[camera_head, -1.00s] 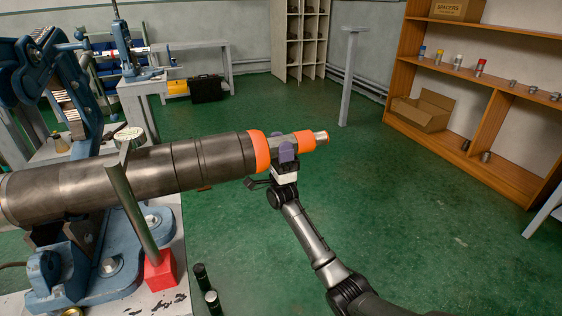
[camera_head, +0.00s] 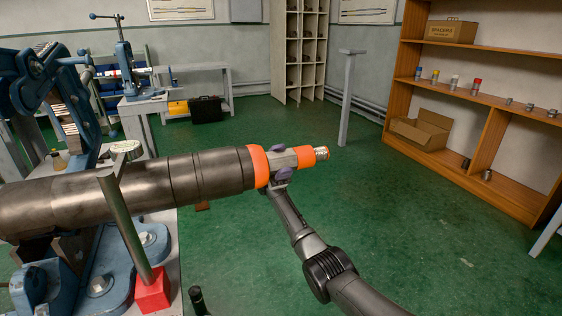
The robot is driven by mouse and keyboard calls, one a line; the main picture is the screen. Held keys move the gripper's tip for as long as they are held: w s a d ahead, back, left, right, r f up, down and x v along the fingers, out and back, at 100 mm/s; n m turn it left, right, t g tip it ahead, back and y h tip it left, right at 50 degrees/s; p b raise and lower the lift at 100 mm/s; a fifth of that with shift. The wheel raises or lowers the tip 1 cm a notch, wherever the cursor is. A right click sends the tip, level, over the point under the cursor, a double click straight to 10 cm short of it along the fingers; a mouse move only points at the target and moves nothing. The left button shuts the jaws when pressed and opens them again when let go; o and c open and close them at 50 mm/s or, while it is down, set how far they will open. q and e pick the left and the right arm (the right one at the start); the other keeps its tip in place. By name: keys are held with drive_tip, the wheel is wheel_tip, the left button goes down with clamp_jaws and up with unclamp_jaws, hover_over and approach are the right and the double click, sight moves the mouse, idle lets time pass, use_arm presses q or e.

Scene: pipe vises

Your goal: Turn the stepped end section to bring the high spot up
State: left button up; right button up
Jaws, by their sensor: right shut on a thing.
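The stepped end section (camera_head: 284,160) sticks out from the right end of a large dark pipe (camera_head: 150,182). It has an orange collar, a grey flatted part, a second orange band and a narrow silver tip (camera_head: 321,153). My right gripper (camera_head: 281,161) is shut on the grey part, with one purple pad above and one below it. A dial gauge (camera_head: 124,150) stands by the pipe on the left, partly hidden behind a slanted metal post. The blue vise (camera_head: 110,278) holds the pipe over the bench. My left gripper is not in view.
A red block (camera_head: 153,291) sits at the post's foot. A dark bottle-like object (camera_head: 198,300) stands at the bottom edge. A wooden shelf (camera_head: 480,83) with small parts stands at right, and a grey stand (camera_head: 346,100) behind.

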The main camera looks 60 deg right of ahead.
idle(0.4)
drive_tip(key=o, duration=0.9)
